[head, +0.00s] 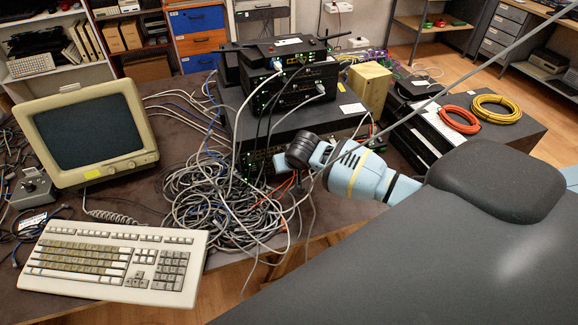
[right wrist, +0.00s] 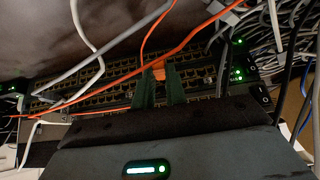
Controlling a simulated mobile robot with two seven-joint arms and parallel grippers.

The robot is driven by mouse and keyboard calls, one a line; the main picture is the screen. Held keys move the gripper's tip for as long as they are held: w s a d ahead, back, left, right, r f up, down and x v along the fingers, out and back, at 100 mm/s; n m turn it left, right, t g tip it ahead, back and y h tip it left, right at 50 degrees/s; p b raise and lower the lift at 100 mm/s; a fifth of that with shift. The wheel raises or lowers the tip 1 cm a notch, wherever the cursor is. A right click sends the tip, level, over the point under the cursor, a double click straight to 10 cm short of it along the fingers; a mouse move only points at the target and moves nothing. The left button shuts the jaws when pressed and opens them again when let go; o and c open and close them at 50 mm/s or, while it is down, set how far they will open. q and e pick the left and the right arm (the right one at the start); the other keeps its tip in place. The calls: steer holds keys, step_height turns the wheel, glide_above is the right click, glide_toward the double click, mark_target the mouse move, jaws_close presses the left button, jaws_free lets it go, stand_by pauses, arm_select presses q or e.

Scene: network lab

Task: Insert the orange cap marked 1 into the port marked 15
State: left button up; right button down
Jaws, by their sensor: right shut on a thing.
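My right gripper (right wrist: 158,88) shows in the right wrist view as two dark green fingers shut on the orange cap (right wrist: 158,72). The cap sits between the fingertips, right in front of the rows of ports on a black rack switch (right wrist: 105,88). I cannot tell whether the cap touches a port or is partly in one. No port number or cap number is readable, so port 15 cannot be picked out. In the head view my right arm comes in from the right and its gripper (head: 301,151) faces the rack's front; the fingertips and cap are hidden there. My left gripper is out of view.
Orange cables (right wrist: 195,35) and grey cables (right wrist: 95,75) cross in front of the ports. A cable tangle (head: 215,195) lies left of my right gripper. A keyboard (head: 115,262) and a monitor (head: 90,135) stand at the left. Coiled orange (head: 459,119) and yellow cables (head: 497,109) lie right.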

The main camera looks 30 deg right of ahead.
stand_by(0.3)
steer(key=shift+w, duration=0.15)
stand_by(0.6)
steer(key=shift+w+d, duration=0.1)
steer(key=shift+w, duration=0.2)
steer(key=shift+w, duration=0.15)
stand_by(0.4)
steer(key=shift+w, duration=0.1)
stand_by(0.5)
steer(key=shift+w+d, duration=0.1)
steer(key=shift+w, duration=0.1)
steer(key=c, duration=1.4)
jaws_free()
steer(key=shift+o, duration=0.2)
